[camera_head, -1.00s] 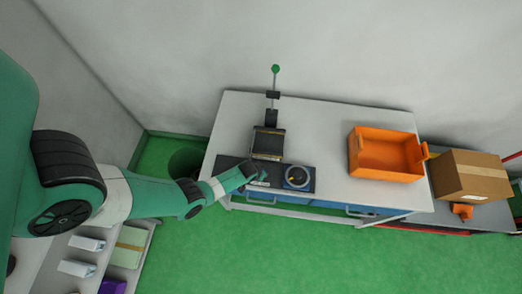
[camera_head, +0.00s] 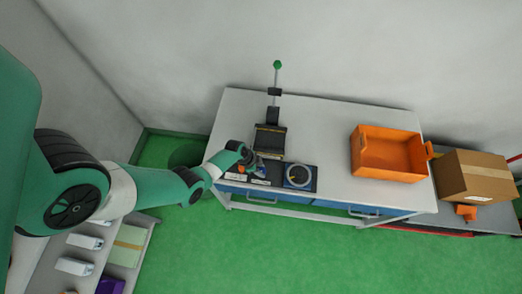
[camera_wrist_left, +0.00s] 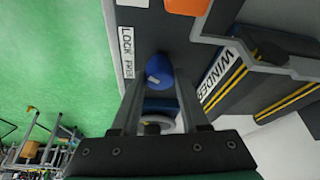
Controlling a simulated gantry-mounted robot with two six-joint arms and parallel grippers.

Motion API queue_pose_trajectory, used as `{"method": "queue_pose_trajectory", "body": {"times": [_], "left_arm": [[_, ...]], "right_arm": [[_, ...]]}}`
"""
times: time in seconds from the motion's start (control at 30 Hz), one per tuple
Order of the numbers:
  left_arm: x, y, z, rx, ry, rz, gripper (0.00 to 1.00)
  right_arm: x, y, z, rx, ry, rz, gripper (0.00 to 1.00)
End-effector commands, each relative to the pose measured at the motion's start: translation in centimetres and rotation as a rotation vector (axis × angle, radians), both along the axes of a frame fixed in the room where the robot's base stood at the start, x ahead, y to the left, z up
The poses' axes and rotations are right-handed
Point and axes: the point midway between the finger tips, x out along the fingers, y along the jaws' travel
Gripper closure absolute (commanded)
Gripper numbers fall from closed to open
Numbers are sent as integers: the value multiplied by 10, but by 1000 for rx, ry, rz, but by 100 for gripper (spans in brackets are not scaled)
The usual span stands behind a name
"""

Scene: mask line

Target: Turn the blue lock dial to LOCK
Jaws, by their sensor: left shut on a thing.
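The blue lock dial (camera_wrist_left: 158,72) shows in the left wrist view on a dark panel, between the fingertips of my left gripper (camera_wrist_left: 160,85). The left gripper is shut on the dial. Beside it is a white label (camera_wrist_left: 127,52) that starts with LOCK; the rest is hard to read. A pale mark shows on the dial, but which setting it points to cannot be told. In the head view my left gripper (camera_head: 252,163) is over the left part of the dark panel (camera_head: 277,183) and mostly hides the dial. My right gripper is not in view.
A black block with yellow stripes (camera_head: 269,141) and a lever with a green knob (camera_head: 277,64) stand behind the panel. A round gauge-like ring (camera_head: 299,175) sits to the right. An orange bin (camera_head: 388,153) and a cardboard box (camera_head: 470,175) are farther right. The table middle is clear.

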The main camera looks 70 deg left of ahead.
Motion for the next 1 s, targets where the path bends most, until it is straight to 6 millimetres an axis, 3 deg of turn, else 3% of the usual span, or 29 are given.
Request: {"method": "queue_pose_trajectory", "body": {"times": [0.4,0.97,1.0], "left_arm": [[0,1,0,2,3,-208,100],[0,1,-1,3,3,-237,100],[0,1,-1,3,3,-237,49]], "right_arm": [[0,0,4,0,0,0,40],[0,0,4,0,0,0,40],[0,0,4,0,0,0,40]]}}
